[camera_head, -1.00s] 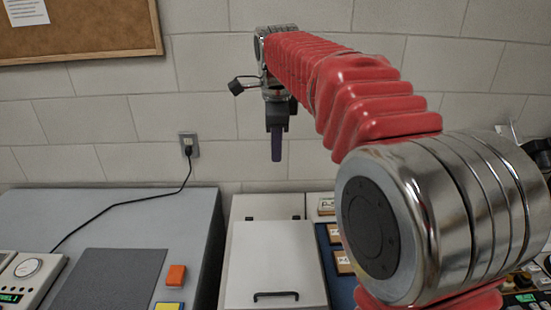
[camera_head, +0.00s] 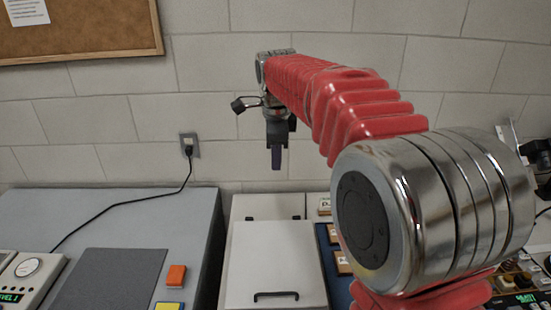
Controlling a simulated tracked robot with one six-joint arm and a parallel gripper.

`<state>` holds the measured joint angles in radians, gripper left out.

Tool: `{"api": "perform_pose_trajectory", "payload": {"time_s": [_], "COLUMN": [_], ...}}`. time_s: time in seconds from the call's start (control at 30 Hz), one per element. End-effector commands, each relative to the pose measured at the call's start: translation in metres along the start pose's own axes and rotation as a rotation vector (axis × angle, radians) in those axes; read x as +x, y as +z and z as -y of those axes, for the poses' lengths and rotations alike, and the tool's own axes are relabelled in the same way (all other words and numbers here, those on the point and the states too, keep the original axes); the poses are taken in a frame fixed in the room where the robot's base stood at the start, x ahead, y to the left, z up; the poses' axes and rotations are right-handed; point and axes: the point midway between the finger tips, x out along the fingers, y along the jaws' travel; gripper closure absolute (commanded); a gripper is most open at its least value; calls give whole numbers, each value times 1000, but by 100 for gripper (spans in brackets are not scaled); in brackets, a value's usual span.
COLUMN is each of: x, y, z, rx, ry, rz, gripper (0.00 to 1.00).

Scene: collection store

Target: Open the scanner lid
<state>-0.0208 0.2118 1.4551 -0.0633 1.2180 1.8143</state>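The scanner (camera_head: 267,207) is a pale box low in the middle of the picture. Its white lid (camera_head: 275,262) lies flat and closed, with a black bar handle (camera_head: 276,295) at its near edge and two dark hinges at its back edge. My gripper (camera_head: 277,163) hangs pointing down in the air, above and behind the lid in the picture, apart from the handle. Its fingers are seen edge-on, so the gap between them is hidden. Nothing shows held at the tips.
A grey worktop (camera_head: 120,215) on the left bears a dark mat (camera_head: 110,280), an orange block (camera_head: 176,274) and a dial device (camera_head: 25,272). Right of the scanner are small labelled blocks (camera_head: 343,262) on a blue surface. A black cord runs to a wall socket (camera_head: 190,146).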

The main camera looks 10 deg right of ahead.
Motion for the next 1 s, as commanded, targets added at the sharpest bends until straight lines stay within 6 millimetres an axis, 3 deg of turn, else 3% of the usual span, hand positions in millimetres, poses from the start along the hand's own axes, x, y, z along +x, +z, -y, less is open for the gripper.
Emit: {"api": "perform_pose_trajectory", "payload": {"time_s": [1.0], "x": [0], "y": [-1], "z": [0], "rx": [1], "ry": [0], "rz": [0], "gripper": [100]}}
